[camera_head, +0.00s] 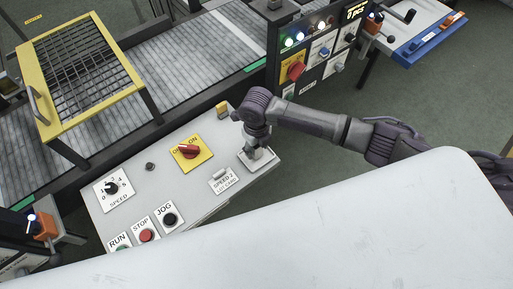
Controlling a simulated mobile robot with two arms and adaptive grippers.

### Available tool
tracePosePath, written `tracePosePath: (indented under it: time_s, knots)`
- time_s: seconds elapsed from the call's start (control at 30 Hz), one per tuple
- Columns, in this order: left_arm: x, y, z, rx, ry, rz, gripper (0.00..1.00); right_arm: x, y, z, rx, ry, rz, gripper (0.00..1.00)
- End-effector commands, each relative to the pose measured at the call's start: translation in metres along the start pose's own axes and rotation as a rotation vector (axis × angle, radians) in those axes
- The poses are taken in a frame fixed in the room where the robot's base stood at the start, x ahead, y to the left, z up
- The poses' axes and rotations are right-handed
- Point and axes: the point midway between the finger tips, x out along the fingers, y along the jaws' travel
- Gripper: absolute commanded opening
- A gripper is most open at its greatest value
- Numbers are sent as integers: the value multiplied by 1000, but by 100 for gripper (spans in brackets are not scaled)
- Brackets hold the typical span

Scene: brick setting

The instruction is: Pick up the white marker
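I cannot make out a white marker for certain. My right gripper (256,153) points down over the right end of the grey control panel (205,205), at a pale square plate (268,163) there. Its fingers are small and partly hidden by the wrist, so I cannot tell whether they are open or shut, or whether they touch anything. My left gripper is not in view.
The panel carries a red knob on a yellow plate (188,152), a speed dial (112,188) and RUN, STOP and JOG buttons (146,235). Behind it runs a conveyor (195,60) with a yellow-framed mesh guard (80,65). An upright control box (318,62) stands beyond the gripper.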

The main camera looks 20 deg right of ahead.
Motion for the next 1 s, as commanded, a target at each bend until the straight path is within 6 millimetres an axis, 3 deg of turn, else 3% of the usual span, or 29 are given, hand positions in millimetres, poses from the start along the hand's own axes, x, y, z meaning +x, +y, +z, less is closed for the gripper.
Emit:
tracePosePath:
  time_s: [0.03,0.27,0.67,0.87,1.0]
  knots:
    - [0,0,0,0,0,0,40,0,0,0,0,0,0,38]
    - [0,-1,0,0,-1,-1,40,0,0,0,0,0,0,0]
    - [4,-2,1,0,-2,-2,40,-9,-1,1,-1,-4,0,0]
    - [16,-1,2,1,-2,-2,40,-42,-1,2,-2,-8,-1,0]
    - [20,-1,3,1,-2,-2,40,-59,5,-33,-4,-1,0,0]
